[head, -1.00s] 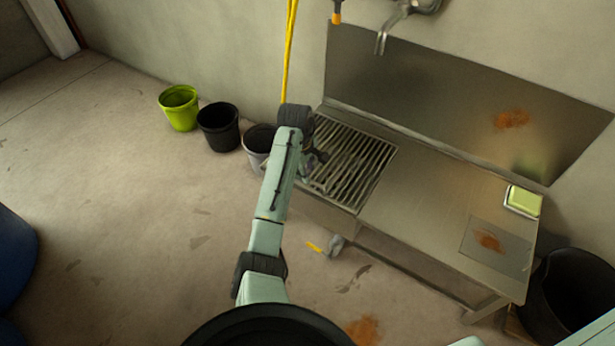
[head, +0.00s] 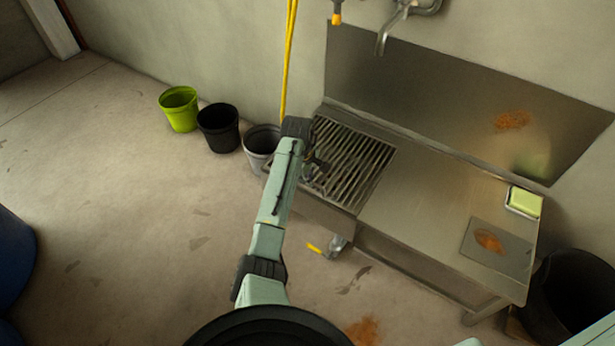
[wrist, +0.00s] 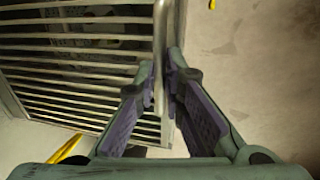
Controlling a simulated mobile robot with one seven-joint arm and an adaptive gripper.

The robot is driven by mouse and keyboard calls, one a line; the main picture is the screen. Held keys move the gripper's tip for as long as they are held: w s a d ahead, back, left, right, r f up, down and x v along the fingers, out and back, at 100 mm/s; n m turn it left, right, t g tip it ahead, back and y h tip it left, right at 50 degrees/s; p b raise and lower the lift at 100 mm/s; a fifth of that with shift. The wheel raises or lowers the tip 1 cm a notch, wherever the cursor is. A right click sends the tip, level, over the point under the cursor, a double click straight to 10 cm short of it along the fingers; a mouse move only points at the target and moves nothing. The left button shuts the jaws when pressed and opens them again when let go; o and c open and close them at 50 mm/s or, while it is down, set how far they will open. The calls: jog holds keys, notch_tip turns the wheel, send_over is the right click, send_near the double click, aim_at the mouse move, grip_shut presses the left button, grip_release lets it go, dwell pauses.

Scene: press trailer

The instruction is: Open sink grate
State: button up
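The sink grate (head: 350,165) is a panel of parallel metal bars lying over the left part of the steel sink unit. In the head view my gripper (head: 313,170) is at the grate's left side, partly hidden by my own arm. In the wrist view the bars of the grate (wrist: 75,70) fill the left half. My gripper (wrist: 161,75) has its fingers apart, one on each side of a metal edge bar (wrist: 161,40) beside the bars. The fingers look close to this bar; I cannot tell whether they touch it.
A steel worktop (head: 430,200) with a green sponge (head: 524,201) extends right of the grate. A tap (head: 385,35) hangs above. Green (head: 179,108), black (head: 218,127) and grey (head: 262,145) buckets stand left by the wall. The floor at left is mostly clear.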

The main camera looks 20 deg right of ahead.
grip_shut()
jog(key=shift+r, duration=0.1)
dwell(0.3)
